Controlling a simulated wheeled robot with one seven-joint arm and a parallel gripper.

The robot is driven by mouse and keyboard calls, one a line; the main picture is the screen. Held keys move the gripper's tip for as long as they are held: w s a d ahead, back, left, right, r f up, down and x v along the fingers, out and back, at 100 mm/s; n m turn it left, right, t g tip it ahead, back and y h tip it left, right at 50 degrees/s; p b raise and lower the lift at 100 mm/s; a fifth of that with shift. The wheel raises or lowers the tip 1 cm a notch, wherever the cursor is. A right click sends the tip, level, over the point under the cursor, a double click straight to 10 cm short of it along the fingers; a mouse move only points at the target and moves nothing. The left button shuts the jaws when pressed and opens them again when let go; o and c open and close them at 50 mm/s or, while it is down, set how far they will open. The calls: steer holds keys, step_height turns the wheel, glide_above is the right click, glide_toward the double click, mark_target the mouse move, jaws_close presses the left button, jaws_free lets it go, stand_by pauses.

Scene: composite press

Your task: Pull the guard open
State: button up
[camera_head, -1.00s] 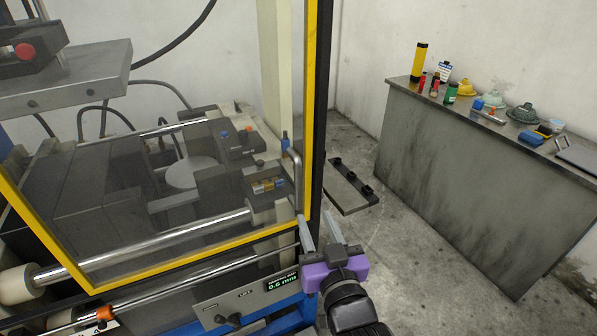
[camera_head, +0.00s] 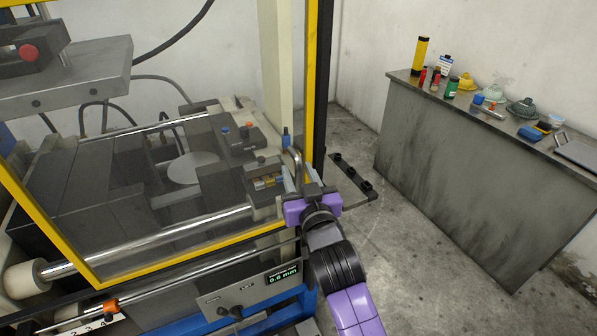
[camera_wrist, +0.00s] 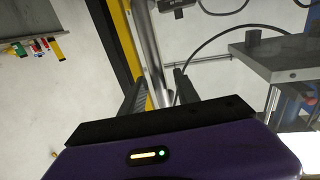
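The guard (camera_head: 310,80) is a clear panel in a yellow frame across the front of the press. It appears closed. Its silver bar handle (camera_head: 297,162) stands at the lower right of the frame, and it also shows in the wrist view (camera_wrist: 152,55). My gripper (camera_head: 301,178), with a purple body, is at the handle's lower part. In the wrist view my gripper's fingers (camera_wrist: 161,80) are apart, one on each side of the bar, with gaps visible. Contact with the bar cannot be told.
A grey bench (camera_head: 460,160) with bottles, tins and tools stands at the right against the wall. A control panel (camera_head: 245,297) sits below the guard. Floor between press and bench is clear.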

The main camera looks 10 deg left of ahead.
steer(key=shift+c, duration=0.5)
jaws_close()
stand_by(1.0)
